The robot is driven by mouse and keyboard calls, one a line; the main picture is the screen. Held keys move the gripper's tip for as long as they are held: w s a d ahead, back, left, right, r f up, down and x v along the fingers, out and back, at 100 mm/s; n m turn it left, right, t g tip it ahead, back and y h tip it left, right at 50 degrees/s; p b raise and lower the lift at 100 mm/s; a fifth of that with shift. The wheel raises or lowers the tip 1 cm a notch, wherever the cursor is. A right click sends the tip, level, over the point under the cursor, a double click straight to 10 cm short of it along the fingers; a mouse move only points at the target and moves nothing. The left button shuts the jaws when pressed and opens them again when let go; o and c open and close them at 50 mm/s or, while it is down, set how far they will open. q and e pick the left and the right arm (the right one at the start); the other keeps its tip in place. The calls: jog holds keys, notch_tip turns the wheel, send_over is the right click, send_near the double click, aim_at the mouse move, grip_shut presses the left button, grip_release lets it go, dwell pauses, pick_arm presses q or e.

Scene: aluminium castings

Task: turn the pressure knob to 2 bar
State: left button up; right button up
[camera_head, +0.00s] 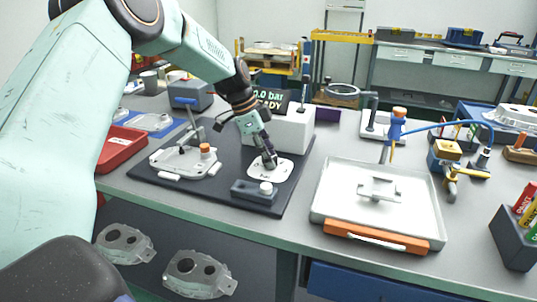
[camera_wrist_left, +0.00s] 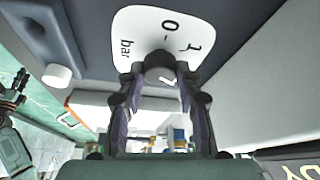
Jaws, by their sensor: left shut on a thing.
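The pressure knob (camera_wrist_left: 160,62) is a grey round knob on a white dial plate (camera_head: 278,172) marked 0, 1 and bar. In the wrist view the plate (camera_wrist_left: 202,44) fills the top middle. My left gripper (camera_head: 269,163) points down at the plate and is shut on the knob, with its two fingers (camera_wrist_left: 158,82) on either side of it. The fingers mostly hide the knob in the head view. A display (camera_head: 270,98) behind the arm reads ".0 bar" and "ADY"; its left part is covered. A dark gripper, apparently my right one (camera_wrist_left: 13,92), shows at the wrist view's left edge.
A grey block with a white button (camera_head: 265,188) stands just in front of the plate. A casting fixture with an orange knob (camera_head: 187,160) is to the left. A white tray with an orange handle (camera_head: 325,192) is to the right. A white box (camera_head: 292,130) stands behind.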

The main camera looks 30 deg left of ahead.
pick_arm(q)
jog(key=shift+w+r, duration=0.1)
jog(key=shift+r, duration=0.05)
jog(key=o, duration=1.1)
jog(key=shift+o, duration=0.2)
jog(key=v, duration=1.2)
